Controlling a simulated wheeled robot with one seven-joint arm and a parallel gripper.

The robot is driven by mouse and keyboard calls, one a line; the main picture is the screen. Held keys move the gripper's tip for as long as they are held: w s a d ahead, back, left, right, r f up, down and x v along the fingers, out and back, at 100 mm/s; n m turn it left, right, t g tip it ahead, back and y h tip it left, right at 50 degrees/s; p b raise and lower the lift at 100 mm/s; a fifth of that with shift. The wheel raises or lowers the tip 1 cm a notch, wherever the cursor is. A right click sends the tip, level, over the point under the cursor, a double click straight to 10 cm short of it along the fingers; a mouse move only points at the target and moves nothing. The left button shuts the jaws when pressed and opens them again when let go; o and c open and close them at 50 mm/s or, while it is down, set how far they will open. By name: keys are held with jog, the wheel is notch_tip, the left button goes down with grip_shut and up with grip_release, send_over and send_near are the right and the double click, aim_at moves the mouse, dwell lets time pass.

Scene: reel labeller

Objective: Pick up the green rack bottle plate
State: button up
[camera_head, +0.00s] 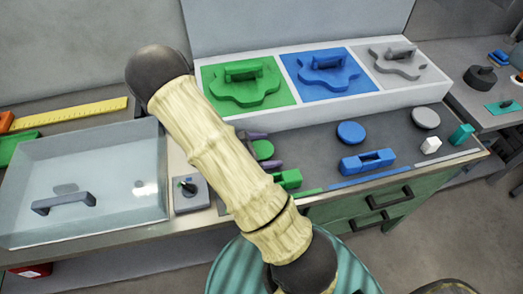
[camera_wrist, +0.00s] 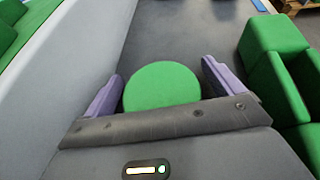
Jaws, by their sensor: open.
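A flat round green disc (camera_head: 263,150) lies on the dark bench top in front of the white rack. In the wrist view the green disc (camera_wrist: 162,88) sits between the two purple fingers of my gripper (camera_wrist: 162,70). The fingers are open, with a gap on each side of the disc. In the head view my arm partly hides my gripper (camera_head: 257,148). A wavy-edged green plate with a handle (camera_head: 247,92) lies in the left bay of the rack. I cannot tell which green piece is the bottle plate.
A green block (camera_head: 288,179) stands close to the right of the disc; it also shows in the wrist view (camera_wrist: 275,45). The white rack (camera_head: 325,110) rises behind. A blue disc (camera_head: 350,132) and blue block (camera_head: 367,162) lie further right. A clear-lidded box (camera_head: 110,165) stands left.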

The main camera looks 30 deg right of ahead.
aim_at(266, 147)
dwell(0.3)
jog(key=c, duration=1.1)
jog(key=shift+r, duration=0.15)
notch_tip(266, 147, up, 10)
jog(key=shift+f, duration=0.15)
